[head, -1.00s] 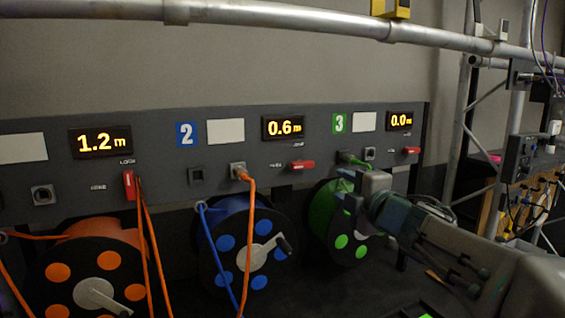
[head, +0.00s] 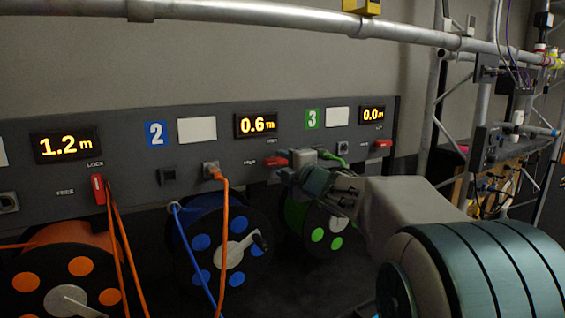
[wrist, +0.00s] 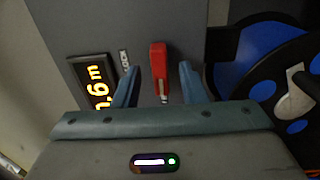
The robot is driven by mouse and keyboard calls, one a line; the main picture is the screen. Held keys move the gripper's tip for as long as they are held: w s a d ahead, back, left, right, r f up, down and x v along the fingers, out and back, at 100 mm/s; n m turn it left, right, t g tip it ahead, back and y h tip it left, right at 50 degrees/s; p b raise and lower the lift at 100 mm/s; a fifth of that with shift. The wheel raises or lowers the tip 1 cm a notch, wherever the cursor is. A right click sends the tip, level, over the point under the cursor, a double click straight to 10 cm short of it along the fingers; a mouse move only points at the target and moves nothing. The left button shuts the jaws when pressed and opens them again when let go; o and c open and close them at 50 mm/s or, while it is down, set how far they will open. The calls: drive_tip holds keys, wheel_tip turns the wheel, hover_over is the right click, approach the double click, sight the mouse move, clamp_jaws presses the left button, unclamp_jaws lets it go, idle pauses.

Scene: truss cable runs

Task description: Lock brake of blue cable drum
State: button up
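The blue cable drum (head: 205,228) stands under the panel in the head view, with a grey hub and crank. It also shows at the right of the wrist view (wrist: 240,62). Its red brake lever (head: 274,161) lies horizontally on the panel below the 0.6 m display, beside the FREE label. My gripper (head: 284,170) is close to this lever at its right end. In the wrist view the red lever (wrist: 158,55) sits between the two blue-grey fingers of my open gripper (wrist: 159,70), with gaps on both sides. The LOCK label (wrist: 124,61) shows beside it.
The orange drum (head: 75,240) is at left, its red lever (head: 98,188) upright at LOCK. The green drum (head: 297,213) is partly behind my gripper. Orange cable (head: 224,240) hangs from a socket (head: 210,170) left of the lever. A metal pipe (head: 250,28) runs above.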

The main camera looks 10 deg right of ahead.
drive_tip(key=shift+w+a, duration=0.15)
drive_tip(key=shift+w, duration=0.3)
